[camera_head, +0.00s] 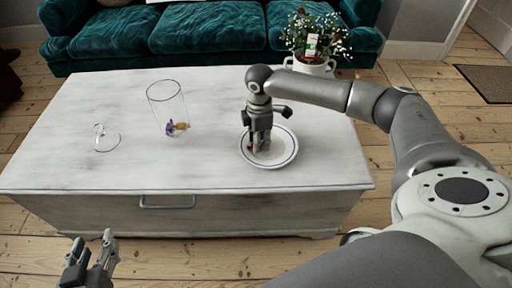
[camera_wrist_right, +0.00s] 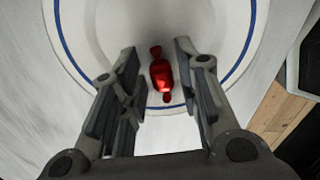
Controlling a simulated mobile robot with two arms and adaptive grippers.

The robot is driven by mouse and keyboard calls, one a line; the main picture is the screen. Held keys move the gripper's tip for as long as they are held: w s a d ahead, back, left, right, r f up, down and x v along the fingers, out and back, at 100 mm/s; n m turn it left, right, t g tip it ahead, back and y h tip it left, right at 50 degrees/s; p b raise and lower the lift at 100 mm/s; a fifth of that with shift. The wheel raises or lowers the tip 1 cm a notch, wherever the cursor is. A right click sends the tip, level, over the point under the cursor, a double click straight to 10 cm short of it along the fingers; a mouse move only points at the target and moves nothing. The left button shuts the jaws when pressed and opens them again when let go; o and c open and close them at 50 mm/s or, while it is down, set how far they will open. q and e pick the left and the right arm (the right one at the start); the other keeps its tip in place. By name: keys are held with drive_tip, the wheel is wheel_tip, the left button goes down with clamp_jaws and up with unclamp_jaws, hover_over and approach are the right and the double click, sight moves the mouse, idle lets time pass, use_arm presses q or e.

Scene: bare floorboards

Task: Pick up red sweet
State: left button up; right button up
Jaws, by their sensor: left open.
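The red sweet (camera_wrist_right: 161,74) lies on the white plate with a blue rim (camera_wrist_right: 240,52), between the two fingers of my right gripper (camera_wrist_right: 157,80) in the right wrist view. The fingers are apart, with a gap on each side of the sweet. In the head view my right gripper (camera_head: 260,146) points down over the plate (camera_head: 286,157) and hides most of the sweet. My left gripper (camera_head: 93,252) is open and empty, low in front of the chest's left part.
The plate stands on a whitewashed chest (camera_head: 80,165). A clear glass jar (camera_head: 168,105) with a purple sweet and a yellowish sweet inside stands left of the plate. A glass lid (camera_head: 106,140) lies further left. A flower pot (camera_head: 314,66) stands behind the chest, near a green sofa (camera_head: 185,30).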

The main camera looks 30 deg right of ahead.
drive_tip(key=shift+f, duration=0.25)
drive_tip(key=c, duration=0.5)
use_arm(q)
drive_tip(key=shift+w+d+r, duration=0.15)
drive_tip(key=shift+w+r, duration=0.05)
drive_tip(key=shift+r, duration=0.15)
use_arm(e)
drive_tip(key=shift+o, duration=0.2)
drive_tip(key=shift+r, duration=0.1)
